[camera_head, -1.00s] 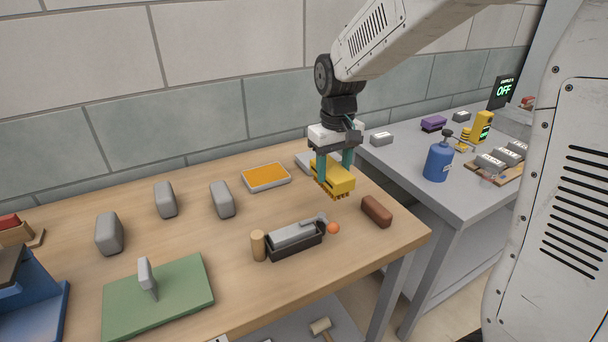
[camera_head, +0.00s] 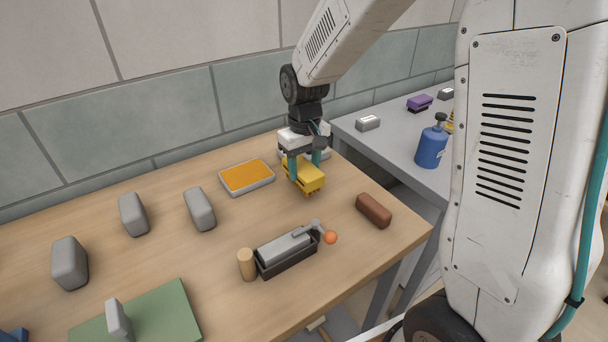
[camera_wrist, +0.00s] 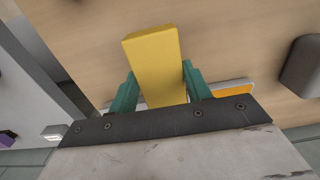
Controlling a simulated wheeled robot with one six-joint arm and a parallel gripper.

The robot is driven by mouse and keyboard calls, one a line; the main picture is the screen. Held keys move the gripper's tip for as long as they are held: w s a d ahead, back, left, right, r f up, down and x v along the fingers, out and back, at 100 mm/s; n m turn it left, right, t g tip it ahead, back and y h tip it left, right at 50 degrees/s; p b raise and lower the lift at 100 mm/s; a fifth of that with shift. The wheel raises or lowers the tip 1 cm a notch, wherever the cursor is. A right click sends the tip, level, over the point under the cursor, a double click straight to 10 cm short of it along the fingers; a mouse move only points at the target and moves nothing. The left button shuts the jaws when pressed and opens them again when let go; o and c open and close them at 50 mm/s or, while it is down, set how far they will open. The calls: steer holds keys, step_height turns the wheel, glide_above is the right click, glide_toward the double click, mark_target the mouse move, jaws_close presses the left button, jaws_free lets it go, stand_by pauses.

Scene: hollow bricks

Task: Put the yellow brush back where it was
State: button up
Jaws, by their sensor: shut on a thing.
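The yellow brush (camera_head: 308,174) is a yellow block with short bristles on its underside. My gripper (camera_head: 304,168) is shut on it, with a teal finger on each side. In the head view the brush is close above the wooden table, right of the orange-filled tray; I cannot tell whether it touches the wood. In the wrist view the yellow brush (camera_wrist: 155,65) sticks out between the teal fingers (camera_wrist: 158,90). A pale grey item behind my gripper is mostly hidden.
The wooden table (camera_head: 180,250) holds an orange-filled tray (camera_head: 247,177), a reddish-brown block (camera_head: 374,210), a black box with a lever and orange knob (camera_head: 286,252), a wooden cylinder (camera_head: 247,265), several grey blocks and a green board (camera_head: 160,315). A grey table (camera_head: 385,150) stands right.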

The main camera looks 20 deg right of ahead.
mark_target(305, 168)
steer(key=shift+f, duration=1.45)
steer(key=o, duration=0.9)
steer(key=shift+f, duration=0.1)
steer(key=shift+o, duration=0.2)
